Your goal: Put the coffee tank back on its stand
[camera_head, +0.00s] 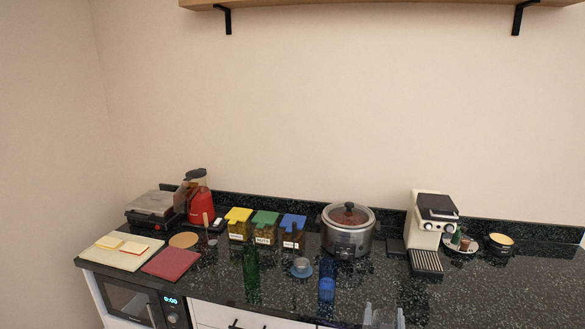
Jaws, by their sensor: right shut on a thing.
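My right gripper (384,309) shows only in part at the bottom edge of the head view, right of centre. It is shut on a pale, greyish thing that is mostly cut off by the frame; I cannot tell for sure that it is the coffee tank. A white coffee machine (425,235) with a black top stands at the back right of the counter, beyond the gripper. A ribbed tray (426,262) lies at its front. I cannot make out a separate tank stand. My left gripper is not in view.
A steel cooker (348,239) stands left of the coffee machine. A blue glass (327,282), a green bottle (251,272) and a small cup (301,265) stand nearer. A plate (468,244) and bowl (501,243) are at right. The dark counter (500,290) is clear at front right.

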